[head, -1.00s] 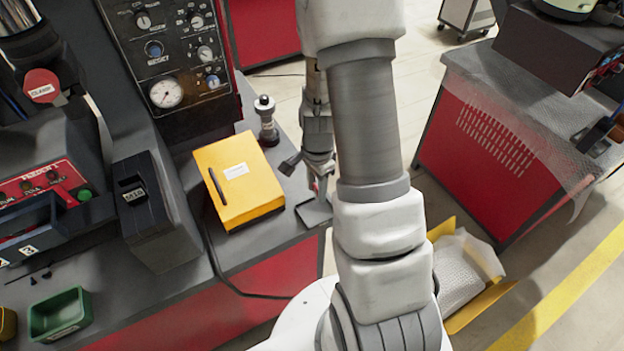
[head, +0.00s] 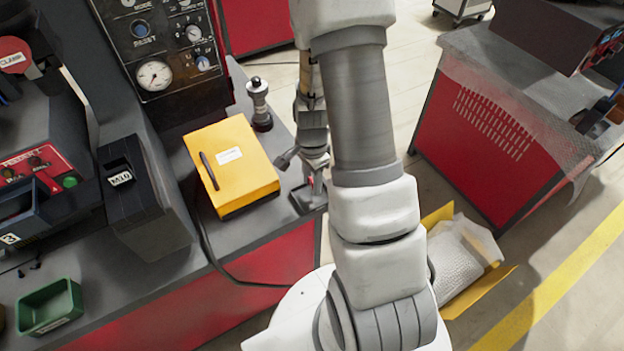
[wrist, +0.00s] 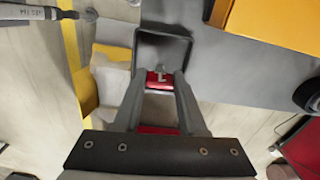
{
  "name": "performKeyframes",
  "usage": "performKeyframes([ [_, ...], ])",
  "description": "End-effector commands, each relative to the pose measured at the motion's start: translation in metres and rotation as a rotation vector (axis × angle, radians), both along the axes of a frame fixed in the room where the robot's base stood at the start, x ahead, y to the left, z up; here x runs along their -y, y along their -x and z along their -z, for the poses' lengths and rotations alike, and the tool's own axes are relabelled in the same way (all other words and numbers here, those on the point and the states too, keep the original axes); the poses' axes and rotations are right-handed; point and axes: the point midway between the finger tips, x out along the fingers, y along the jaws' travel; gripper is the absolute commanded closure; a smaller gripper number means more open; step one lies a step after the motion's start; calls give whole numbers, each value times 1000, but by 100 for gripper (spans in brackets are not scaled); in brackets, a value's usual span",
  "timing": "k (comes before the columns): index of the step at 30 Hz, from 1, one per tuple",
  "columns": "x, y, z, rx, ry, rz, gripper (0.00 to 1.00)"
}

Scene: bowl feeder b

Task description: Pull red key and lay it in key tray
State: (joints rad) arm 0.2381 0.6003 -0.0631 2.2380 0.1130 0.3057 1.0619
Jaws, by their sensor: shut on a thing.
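The red key (wrist: 159,79), with a pale mark on it, is between the fingertips of my gripper (wrist: 163,76) in the wrist view. My gripper is shut on it. The dark grey key tray (wrist: 184,41) has a raised rim and lies just beyond the fingertips. The key shows against the near edge of the tray; I cannot tell whether it touches it. In the head view my gripper (head: 316,181) is at the tray (head: 300,204) on the bench's right end, and only a little red shows there.
A black box (head: 125,180) and a green bin (head: 48,305) are farther left. An open carton (head: 490,290) is on the floor to the right.

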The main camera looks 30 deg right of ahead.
Motion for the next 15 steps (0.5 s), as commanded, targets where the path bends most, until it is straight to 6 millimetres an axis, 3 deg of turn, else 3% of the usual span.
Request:
performKeyframes([
  [15,0,0,10,0,0,0,100],
])
